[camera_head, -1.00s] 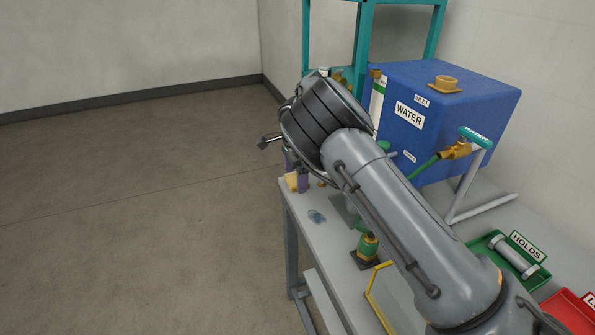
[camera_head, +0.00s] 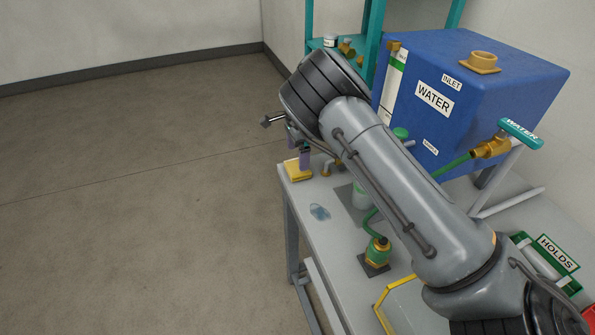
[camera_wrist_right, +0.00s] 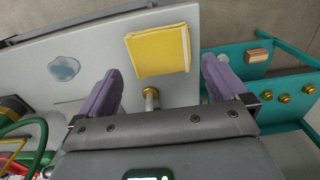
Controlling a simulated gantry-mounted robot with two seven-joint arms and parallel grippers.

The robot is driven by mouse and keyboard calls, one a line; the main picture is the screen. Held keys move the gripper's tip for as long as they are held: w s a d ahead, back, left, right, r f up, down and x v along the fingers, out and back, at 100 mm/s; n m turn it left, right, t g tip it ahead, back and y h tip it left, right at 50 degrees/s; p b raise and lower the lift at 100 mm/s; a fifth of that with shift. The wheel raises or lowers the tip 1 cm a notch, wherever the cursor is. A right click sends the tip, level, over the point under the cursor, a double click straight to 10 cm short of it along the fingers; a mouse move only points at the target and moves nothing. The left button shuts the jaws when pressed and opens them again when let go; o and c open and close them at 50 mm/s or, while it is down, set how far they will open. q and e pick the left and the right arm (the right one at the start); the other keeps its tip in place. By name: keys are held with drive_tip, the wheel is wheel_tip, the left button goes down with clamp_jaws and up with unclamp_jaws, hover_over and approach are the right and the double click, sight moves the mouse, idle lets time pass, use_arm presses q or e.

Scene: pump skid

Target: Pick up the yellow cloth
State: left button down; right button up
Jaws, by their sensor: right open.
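The yellow cloth (camera_head: 298,171) is a flat, folded square lying at the far left corner of the grey table (camera_head: 297,202). In the right wrist view the cloth (camera_wrist_right: 158,50) lies ahead of the jaws, centred between them. My right gripper (camera_wrist_right: 160,80) is open, with its two purple fingers apart and nothing between them. In the head view the right gripper (camera_head: 303,155) is above and close to the cloth, partly hidden by my own wrist. The fingers do not appear to touch the cloth. My left gripper is not in view.
A brass fitting with a metal stem (camera_wrist_right: 150,97) stands beside the cloth. A puddle (camera_head: 319,212) lies on the table. A blue water tank (camera_head: 470,95), a green-hosed pump (camera_head: 376,252) and a teal shelf (camera_head: 373,30) stand nearby. Floor is open at left.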

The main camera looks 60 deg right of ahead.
sight(297, 169)
drive_tip(key=shift+f+b, duration=0.9)
drive_tip(key=shift+f, duration=1.65)
drive_tip(key=shift+c, duration=0.2)
drive_tip(key=c, duration=0.7)
